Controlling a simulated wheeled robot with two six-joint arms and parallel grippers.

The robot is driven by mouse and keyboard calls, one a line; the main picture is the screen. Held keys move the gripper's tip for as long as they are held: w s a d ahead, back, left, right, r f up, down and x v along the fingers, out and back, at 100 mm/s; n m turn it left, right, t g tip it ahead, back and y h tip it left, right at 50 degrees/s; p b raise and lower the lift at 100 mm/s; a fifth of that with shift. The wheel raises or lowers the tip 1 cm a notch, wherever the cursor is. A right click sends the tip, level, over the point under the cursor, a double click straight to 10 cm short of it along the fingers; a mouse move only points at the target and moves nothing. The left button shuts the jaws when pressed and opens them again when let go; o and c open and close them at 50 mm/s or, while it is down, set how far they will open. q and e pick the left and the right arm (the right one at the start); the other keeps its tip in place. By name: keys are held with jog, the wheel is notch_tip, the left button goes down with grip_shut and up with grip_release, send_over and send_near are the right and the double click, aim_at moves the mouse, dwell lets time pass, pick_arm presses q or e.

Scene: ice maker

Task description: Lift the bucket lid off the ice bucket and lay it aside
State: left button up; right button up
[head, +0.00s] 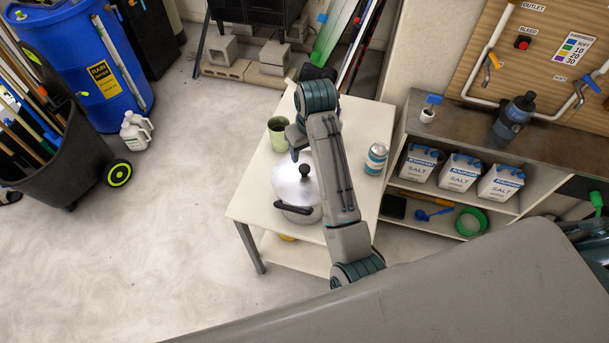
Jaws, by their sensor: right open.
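The ice bucket (301,217) is a silver pot-like vessel with a dark side handle, standing on a small white table. Its shiny domed bucket lid (286,178) sits on top, with a small dark knob. My right gripper (295,154) is open at the far edge of the lid, pointing down; it is small here and partly hidden by my arm. I cannot tell whether it touches the lid. My right arm passes over the table just right of the bucket and hides part of it. My left gripper is not in view.
A green cup (278,134) stands behind the bucket, close to my gripper. A blue and white can (376,158) stands right of my arm. The white table (250,205) has free room at its left front. A shelf with salt boxes (459,172) is at right.

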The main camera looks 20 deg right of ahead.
send_over(304, 167)
jog(key=f, duration=0.4)
jog(key=shift+s+d+f+p, duration=0.2)
jog(key=shift+s+p, duration=0.2)
jog(key=f+p, duration=0.2)
jog(key=f, duration=0.2)
jog(key=shift+w+a+f+p, duration=0.15)
jog(key=shift+w+f+p, duration=0.1)
jog(key=shift+f+p, duration=0.15)
jog(key=shift+f, duration=0.3)
jog(key=c, duration=1.1)
jog(key=shift+o, duration=0.2)
jog(key=shift+w+r, duration=0.1)
jog(key=shift+r, duration=0.05)
jog(key=shift+r+b, duration=0.35)
notch_tip(304, 167, up, 8)
jog(key=b, duration=0.3)
jog(key=shift+r, duration=0.55)
